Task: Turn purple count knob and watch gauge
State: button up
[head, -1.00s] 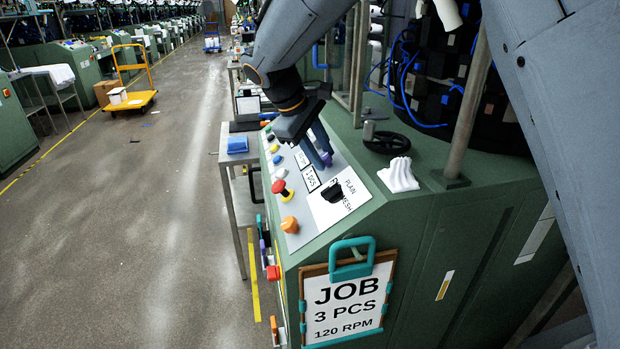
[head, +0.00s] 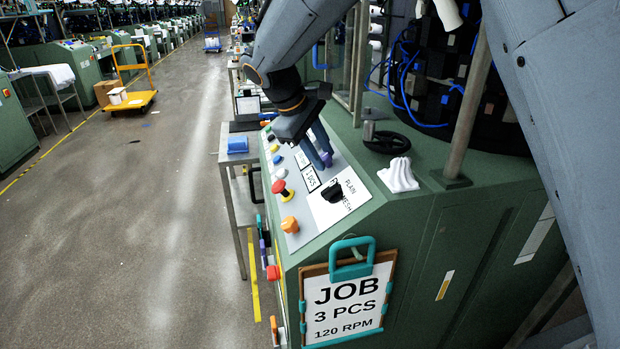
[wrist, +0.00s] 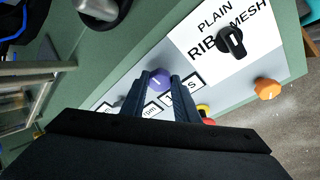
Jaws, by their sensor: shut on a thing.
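The purple count knob (wrist: 159,79) sits on the sloped control panel of the green machine, between the fingertips of my gripper (wrist: 163,82) in the wrist view. My gripper is shut on it. In the head view my gripper (head: 320,160) reaches down onto the panel, and only a bit of the purple knob (head: 327,159) shows beside the fingers. A small gauge display (head: 310,179) reading what looks like "1 PCS" lies beside the knob. In the wrist view this display (wrist: 188,90) is partly covered by a finger.
A black selector (head: 333,193) marked PLAIN, RIB, MESH, an orange knob (head: 290,224) and a red button (head: 279,187) share the panel. White fabric (head: 398,175) and a black handwheel (head: 386,143) are on the machine top. A job card (head: 347,300) reads 3 PCS, 120 RPM.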

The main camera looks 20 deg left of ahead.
jog(key=o, duration=0.6)
jog(key=shift+a+r, duration=0.1)
jog(key=p+v, duration=0.2)
jog(key=a+p+v, duration=0.1)
jog(key=p+v, duration=0.1)
jog(key=v, duration=0.1)
jog(key=shift+a+r, duration=0.1)
jog(key=shift+r, duration=0.05)
jog(key=o, duration=0.3)
dwell(0.3)
